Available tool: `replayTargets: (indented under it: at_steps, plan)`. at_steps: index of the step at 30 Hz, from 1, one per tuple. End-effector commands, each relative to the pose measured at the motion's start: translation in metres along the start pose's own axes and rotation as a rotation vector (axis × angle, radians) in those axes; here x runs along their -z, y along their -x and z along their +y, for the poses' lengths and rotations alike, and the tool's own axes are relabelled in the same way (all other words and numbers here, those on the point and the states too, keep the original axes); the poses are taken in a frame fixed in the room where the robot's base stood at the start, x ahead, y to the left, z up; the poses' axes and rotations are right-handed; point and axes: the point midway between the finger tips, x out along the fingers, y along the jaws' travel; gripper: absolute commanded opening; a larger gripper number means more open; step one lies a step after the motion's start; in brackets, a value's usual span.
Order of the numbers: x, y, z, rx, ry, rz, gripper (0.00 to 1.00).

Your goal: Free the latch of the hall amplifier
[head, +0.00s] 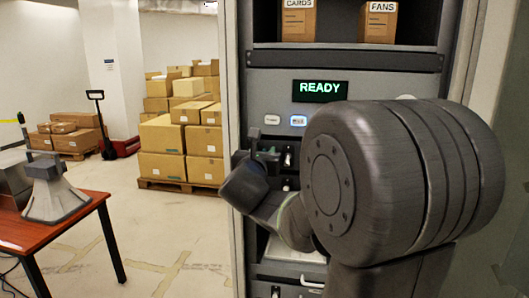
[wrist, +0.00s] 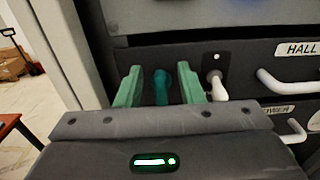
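The hall amplifier is a dark rack drawer with a HALL label (wrist: 301,49) and a white handle (wrist: 285,84) in the wrist view. A white lever (wrist: 217,86) on a small plate sits left of that handle. A teal peg-like piece (wrist: 160,87) sticks out farther left; I cannot tell whether it is the latch. My gripper (wrist: 160,84) is open, its green fingers on either side of the teal piece with a visible gap at each side. In the head view my gripper (head: 256,156) is at the rack's left front, partly hiding the drawers.
A READY display (head: 320,90) and two buttons (head: 285,120) are above the drawers. A POWER drawer (wrist: 277,109) is below HALL. A red table (head: 60,225) with a grey horn (head: 55,190) stands left. Stacked boxes (head: 185,130) are behind, with open floor between.

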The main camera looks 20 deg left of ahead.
Motion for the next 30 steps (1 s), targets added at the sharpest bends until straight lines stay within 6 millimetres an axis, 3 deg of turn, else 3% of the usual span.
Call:
replayTargets:
  at_steps: [5,11,23,30]
  plan:
    - [0.0002,0.0001,0.0001,0.0,0.0,0.0,0.35]
    - [0.0002,0.0003,0.0001,0.0,0.0,0.0,0.0]
    - [0.0041,0.0006,-0.0005,-0.001,-0.048,0.0,0.0]
    - [0.0085,0.001,-0.0029,-0.002,-0.193,-0.002,0.0]
